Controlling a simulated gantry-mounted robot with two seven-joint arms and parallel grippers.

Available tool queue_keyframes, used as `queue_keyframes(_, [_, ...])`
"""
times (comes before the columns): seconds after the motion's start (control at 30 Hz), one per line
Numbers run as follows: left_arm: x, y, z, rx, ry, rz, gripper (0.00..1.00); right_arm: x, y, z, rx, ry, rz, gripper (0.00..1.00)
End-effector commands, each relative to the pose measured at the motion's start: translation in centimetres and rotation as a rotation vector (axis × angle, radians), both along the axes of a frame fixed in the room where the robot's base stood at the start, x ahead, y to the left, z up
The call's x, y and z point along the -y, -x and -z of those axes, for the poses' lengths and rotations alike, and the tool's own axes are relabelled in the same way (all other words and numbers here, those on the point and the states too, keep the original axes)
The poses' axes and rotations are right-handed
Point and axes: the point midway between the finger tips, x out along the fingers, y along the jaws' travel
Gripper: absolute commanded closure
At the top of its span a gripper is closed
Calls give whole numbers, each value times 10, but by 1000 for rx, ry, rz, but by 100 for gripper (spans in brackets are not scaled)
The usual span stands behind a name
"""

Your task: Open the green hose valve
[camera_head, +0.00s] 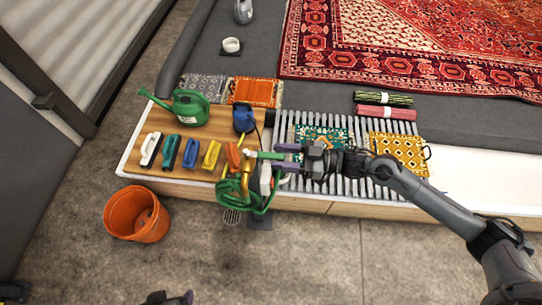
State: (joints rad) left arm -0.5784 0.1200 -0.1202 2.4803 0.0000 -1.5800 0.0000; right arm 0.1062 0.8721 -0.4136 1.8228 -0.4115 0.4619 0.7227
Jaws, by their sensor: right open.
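A green hose (243,197) hangs in a coil over the front edge of the wash bench. At its top is a green valve piece (268,155) lying roughly level, beside a brass-coloured fitting (246,172). My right gripper (278,156) reaches in from the right with its purple fingers apart. The green piece's right end is at the gap between the fingertips; I cannot tell whether they touch it. A dark part at the bottom edge looks like my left gripper (168,298), mostly cut off, its fingers unclear.
Several coloured brushes (190,153), a green watering can (187,107) and a dark blue item (242,118) stand on the wooden board left of the valve. A slatted grate (348,180) lies right. An orange bucket (136,214) stands on the floor. Patterned red rug (400,45) lies behind.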

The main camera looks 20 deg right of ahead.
Motion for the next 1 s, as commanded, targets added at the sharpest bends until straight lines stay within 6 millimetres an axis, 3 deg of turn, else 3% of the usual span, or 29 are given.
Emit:
queue_keyframes(0.23, [0, 0, 9, -1, 0, 0, 13, -23, -13, 0, 2, -2, 0, 51])
queue_keyframes(0.67, [0, 1, 10, -2, 0, 0, 13, -28, -16, -1, 1, 0, 0, 53])
queue_keyframes(0.9, [0, 1, 10, -2, 0, 0, 13, -28, -15, 0, 1, 0, 0, 89])
queue_keyframes(1.0, [0, 1, 10, -2, 0, 0, 13, -28, -15, 0, 1, 0, 0, 100])
